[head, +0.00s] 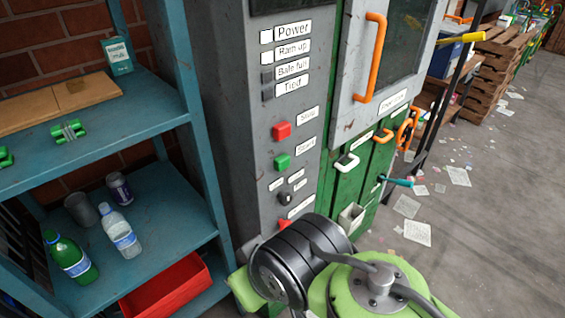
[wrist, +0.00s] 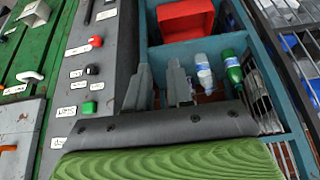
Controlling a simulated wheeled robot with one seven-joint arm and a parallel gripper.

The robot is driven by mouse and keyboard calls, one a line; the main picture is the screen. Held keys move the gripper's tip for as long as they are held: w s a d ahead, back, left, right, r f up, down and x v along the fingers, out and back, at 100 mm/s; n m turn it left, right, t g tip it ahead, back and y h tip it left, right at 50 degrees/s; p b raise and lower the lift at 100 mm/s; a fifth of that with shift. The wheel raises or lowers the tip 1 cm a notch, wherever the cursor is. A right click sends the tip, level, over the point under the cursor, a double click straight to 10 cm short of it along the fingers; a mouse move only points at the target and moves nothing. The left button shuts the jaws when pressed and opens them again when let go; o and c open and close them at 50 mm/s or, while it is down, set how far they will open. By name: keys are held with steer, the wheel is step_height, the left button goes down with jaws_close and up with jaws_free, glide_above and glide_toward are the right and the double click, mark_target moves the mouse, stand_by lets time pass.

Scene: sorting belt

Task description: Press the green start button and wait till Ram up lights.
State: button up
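The green start button (head: 282,162) is on the grey panel (head: 235,110), below a red stop button (head: 281,131). In the wrist view the green button (wrist: 88,107) is left of my gripper (wrist: 160,66), apart from the fingers. The two grey fingers stand apart with nothing between them. In the head view my arm's end covers the panel's lower part, and the fingers cannot be made out. The Ram up lamp (head: 266,58) shows white, like the Power lamp (head: 266,37). The Bale full lamp (head: 267,77) and Tied lamp (head: 268,95) are dark.
A blue shelf (head: 165,185) with bottles and a red bin (head: 168,290) stands left.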

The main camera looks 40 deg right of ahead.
jaws_close()
stand_by(1.2)
